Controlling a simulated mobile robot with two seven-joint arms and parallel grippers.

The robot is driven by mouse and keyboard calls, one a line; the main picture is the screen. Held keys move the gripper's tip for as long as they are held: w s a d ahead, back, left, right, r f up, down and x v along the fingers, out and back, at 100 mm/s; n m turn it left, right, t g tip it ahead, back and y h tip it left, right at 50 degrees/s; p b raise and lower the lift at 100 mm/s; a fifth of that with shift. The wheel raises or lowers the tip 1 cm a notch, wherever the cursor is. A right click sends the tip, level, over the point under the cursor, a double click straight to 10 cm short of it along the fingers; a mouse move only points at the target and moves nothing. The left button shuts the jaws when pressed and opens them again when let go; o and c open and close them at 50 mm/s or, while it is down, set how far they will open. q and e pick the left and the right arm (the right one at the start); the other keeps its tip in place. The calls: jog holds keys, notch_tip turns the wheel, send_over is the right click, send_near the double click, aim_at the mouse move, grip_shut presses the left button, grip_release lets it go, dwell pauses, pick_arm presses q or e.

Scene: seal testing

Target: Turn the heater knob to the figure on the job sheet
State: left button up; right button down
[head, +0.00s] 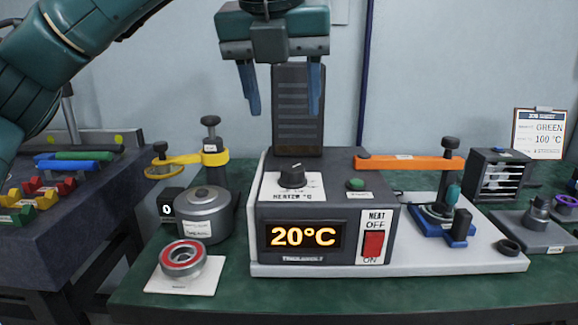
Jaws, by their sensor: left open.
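The heater is a dark box with a black knob (292,176) on its top, set on a white dial plate (292,188) marked HEATER °C. The knob's white mark is visible, but the figure it points to is too small to read. The display (303,237) on the front reads 20°C. The red heat switch (373,244) sits between OFF and ON labels. The job sheet (538,133) at the right back reads GREEN and 100 °C. My left gripper (281,98) is open and empty, pointing down above and behind the knob. My right gripper is not in view.
A green button (356,184) is right of the knob. An orange arm (410,163) reaches over the right side, and a tall dark panel (298,130) stands behind. A grey pot (206,212) and a red-ringed part (182,259) are left. The green bench front (330,297) is clear.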

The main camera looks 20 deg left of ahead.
aim_at(292, 167)
pick_arm(q)
jog(key=b+x, duration=0.2)
jog(key=x, duration=0.9)
jog(key=shift+d+f, duration=0.1)
jog(key=shift+f, duration=0.1)
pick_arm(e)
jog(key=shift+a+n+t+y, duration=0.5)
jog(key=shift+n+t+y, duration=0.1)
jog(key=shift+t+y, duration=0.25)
pick_arm(q)
jog(key=shift+c, duration=0.2)
jog(key=c, duration=0.9)
